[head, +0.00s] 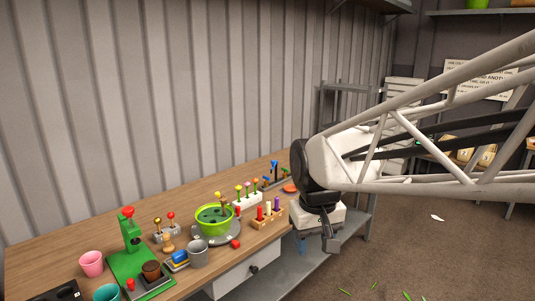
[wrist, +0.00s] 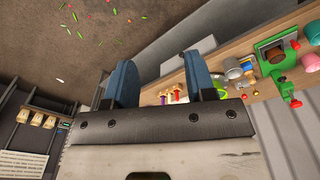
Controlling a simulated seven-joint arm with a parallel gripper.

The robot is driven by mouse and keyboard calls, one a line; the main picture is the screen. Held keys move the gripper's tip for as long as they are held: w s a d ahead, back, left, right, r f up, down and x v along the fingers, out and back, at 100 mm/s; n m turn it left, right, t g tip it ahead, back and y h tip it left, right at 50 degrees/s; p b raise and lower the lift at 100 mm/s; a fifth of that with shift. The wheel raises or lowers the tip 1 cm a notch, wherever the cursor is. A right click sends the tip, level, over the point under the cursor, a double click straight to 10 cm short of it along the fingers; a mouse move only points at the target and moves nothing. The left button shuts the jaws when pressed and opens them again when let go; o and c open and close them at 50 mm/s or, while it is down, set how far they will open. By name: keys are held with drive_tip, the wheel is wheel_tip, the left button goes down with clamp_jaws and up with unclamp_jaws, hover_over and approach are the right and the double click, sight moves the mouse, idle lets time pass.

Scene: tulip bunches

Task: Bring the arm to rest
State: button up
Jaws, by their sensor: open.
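My gripper (wrist: 160,80) is open, its two blue fingers standing apart with nothing held between them in the wrist view. In the head view my gripper (head: 317,240) hangs low at the end of my arm, just off the right end of the workbench (head: 60,244). My white and black arm reaches in from the right, raised clear of the bench. The gripper touches nothing that I can make out; the inner side of its fingers is hidden in the head view.
On the bench stand a green bowl (head: 214,220) with flowers, a wooden rack (head: 266,220), a green press (head: 129,232), a grey mug (head: 198,254) and a pink cup (head: 91,263). Green scraps lie on the brown floor (head: 420,250). A corrugated wall (head: 150,90) rises behind the bench.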

drive_tip(key=s+d+f+m, duration=0.1)
drive_tip(key=s+d+f, duration=0.1)
drive_tip(key=s+d, duration=0.2)
drive_tip(key=s+d+f+m+t, duration=0.1)
drive_tip(key=s+d, duration=0.4)
drive_tip(key=s, duration=0.6)
drive_tip(key=shift+f+m+t, duration=0.3)
drive_tip(key=shift+f+m, duration=0.1)
drive_tip(key=shift+m, duration=0.1)
